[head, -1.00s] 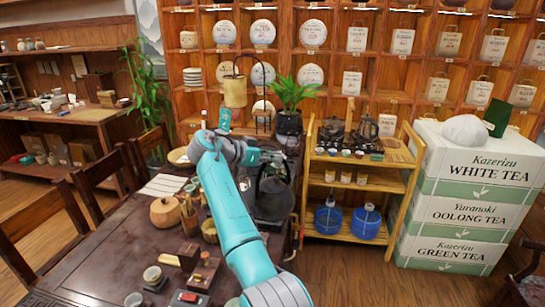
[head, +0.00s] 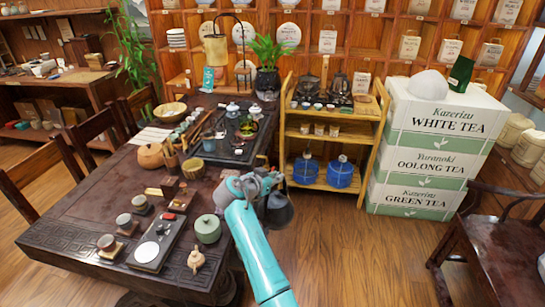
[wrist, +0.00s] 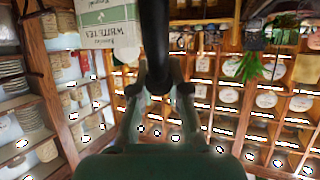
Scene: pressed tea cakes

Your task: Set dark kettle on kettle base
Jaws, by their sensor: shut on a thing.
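The dark kettle (head: 279,213) hangs from my gripper (head: 266,183), partly hidden by my arm. It appears off the right side of the table, against the floor. In the wrist view, my gripper (wrist: 158,88) is shut on the kettle's dark handle (wrist: 155,40); the kettle's body is mostly out of that view. A flat dark unit with a pale round disc and a red top piece, which looks like the kettle base (head: 158,243), lies on the table at the front, left of my gripper. The kettle is apart from it.
The carved table (head: 75,212) carries a green lidded jar (head: 207,229), a small teapot (head: 196,260) and several cups near the base. A tea tray (head: 232,146) is at the back. A wooden cart (head: 335,143) and stacked tea boxes (head: 428,150) stand beyond.

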